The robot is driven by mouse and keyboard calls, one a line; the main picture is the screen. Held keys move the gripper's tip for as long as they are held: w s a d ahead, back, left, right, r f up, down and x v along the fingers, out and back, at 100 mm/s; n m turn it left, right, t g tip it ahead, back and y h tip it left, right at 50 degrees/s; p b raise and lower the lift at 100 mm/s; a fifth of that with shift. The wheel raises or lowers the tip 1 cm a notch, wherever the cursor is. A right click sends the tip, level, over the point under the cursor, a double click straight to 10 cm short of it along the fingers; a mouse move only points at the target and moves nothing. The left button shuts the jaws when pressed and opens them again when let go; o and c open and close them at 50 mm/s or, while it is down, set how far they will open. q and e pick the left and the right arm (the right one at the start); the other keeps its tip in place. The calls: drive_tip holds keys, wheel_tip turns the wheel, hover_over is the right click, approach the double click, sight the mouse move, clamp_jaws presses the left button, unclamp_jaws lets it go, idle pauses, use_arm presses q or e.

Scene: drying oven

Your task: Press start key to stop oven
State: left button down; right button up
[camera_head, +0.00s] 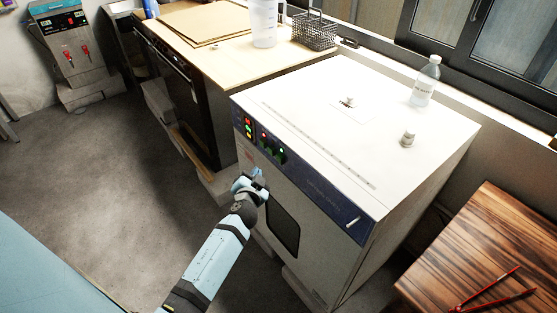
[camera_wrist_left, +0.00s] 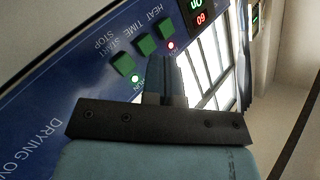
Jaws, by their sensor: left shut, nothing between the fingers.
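The white drying oven (camera_head: 330,120) stands in the middle of the head view, with a blue control panel along its top front edge. The left wrist view shows three green keys: the start/stop key (camera_wrist_left: 123,63), the time key (camera_wrist_left: 146,45) and the heat key (camera_wrist_left: 167,28). A green lamp marked RUN (camera_wrist_left: 135,78) is lit beside the start/stop key; a red lamp (camera_wrist_left: 171,45) is lit near the heat key. My left gripper (camera_head: 260,174) is shut and empty, just below the panel's left part. Its fingers (camera_wrist_left: 165,72) look apart from the keys. My right gripper is not in view.
A bottle (camera_head: 425,82) and small knobs stand on the oven top. A wooden bench with a jug (camera_head: 264,24) and wire basket (camera_head: 314,30) is behind left. A dark wood table (camera_head: 478,245) with red-handled tongs is at right.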

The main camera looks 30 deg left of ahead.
sight(280, 159)
use_arm(q)
drive_tip(key=w, duration=0.1)
drive_tip(key=w+d, duration=0.1)
drive_tip(key=w, duration=0.1)
drive_tip(key=w+d+b, duration=0.1)
drive_tip(key=shift+w, duration=0.3)
drive_tip(key=shift+a, duration=0.1)
idle(0.5)
idle(0.8)
idle(0.5)
drive_tip(key=shift+w+d+b, duration=0.2)
drive_tip(key=shift+w+b, duration=0.1)
drive_tip(key=shift+w, duration=0.05)
